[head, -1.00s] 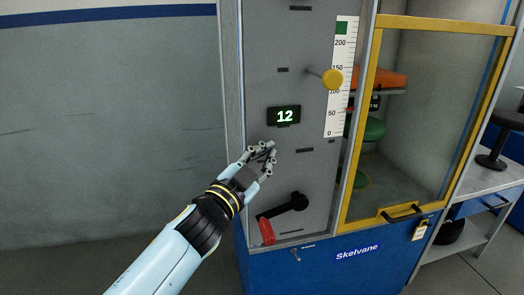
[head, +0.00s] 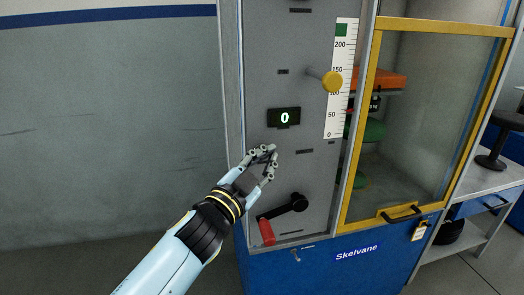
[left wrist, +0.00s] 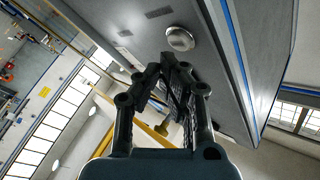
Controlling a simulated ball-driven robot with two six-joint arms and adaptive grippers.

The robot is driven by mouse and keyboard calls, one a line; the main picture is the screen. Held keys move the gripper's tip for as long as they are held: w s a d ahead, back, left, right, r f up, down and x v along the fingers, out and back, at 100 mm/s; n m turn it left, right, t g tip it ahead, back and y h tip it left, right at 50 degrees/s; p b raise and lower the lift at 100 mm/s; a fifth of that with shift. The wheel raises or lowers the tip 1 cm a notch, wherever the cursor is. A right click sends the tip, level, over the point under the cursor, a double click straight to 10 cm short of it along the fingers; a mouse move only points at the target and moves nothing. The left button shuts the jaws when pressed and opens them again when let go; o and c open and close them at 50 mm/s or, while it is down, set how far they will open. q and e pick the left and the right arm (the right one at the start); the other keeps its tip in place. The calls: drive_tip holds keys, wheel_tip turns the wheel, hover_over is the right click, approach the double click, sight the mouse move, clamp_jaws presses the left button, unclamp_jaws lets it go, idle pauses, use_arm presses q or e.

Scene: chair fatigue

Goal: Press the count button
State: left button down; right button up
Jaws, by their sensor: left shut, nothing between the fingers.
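The count display (head: 284,117) on the grey panel reads 0 in the head view. My left gripper (head: 268,152) is in front of the panel just below the display, with its fingers together and nothing between them. In the left wrist view a round silver button (left wrist: 180,39) sits on the grey panel, just beyond my left gripper's fingertips (left wrist: 172,66). The fingertips look apart from the button there. In the head view I cannot make out the button; my gripper seems to cover it. My right gripper is out of view.
A black lever with a red handle (head: 267,231) is below my gripper. A yellow-framed glass door (head: 372,110) stands at right. Free room lies before the bare wall (head: 110,120) at left.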

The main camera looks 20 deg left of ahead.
use_arm(q)
drive_tip(key=shift+s, duration=0.1)
drive_tip(key=s+d, duration=0.1)
drive_tip(key=s, duration=0.1)
drive_tip(key=s+d+p, duration=0.1)
drive_tip(key=s+d, duration=0.1)
idle(0.6)
idle(0.6)
